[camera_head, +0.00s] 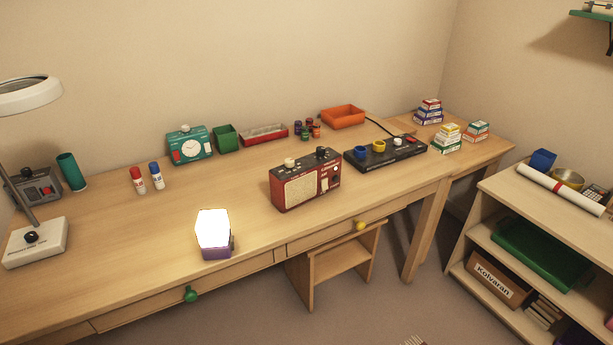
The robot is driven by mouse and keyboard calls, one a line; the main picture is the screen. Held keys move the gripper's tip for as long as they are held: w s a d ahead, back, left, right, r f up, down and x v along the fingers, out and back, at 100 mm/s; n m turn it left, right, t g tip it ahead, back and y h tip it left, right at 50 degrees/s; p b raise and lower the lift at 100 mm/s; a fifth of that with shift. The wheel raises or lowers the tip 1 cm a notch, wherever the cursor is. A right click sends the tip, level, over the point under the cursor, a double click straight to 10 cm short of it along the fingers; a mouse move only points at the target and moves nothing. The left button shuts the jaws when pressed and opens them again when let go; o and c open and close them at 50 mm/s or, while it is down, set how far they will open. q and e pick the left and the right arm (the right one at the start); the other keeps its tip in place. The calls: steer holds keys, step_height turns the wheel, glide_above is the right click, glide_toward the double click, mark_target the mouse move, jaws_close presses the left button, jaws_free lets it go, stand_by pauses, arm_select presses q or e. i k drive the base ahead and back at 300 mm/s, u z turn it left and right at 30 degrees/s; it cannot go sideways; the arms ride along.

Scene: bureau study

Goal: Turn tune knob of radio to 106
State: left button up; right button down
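The radio (306,180) is red with a cream speaker grille and stands upright near the front edge of the desk. Its front shows a small dial panel (329,178) at the right, too small to read. A cream knob (290,162) and a black knob (321,152) sit on its top. I cannot tell which knob is the tune knob. Neither of my grippers shows in the head view.
A black box with coloured knobs (386,153) stands close to the radio's right. A lit lamp (213,231) stands at the front edge, left of the radio.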

mark_target(289, 162)
steer(key=z, duration=1.05)
steer(key=i, duration=0.75)
steer(key=u, duration=2)
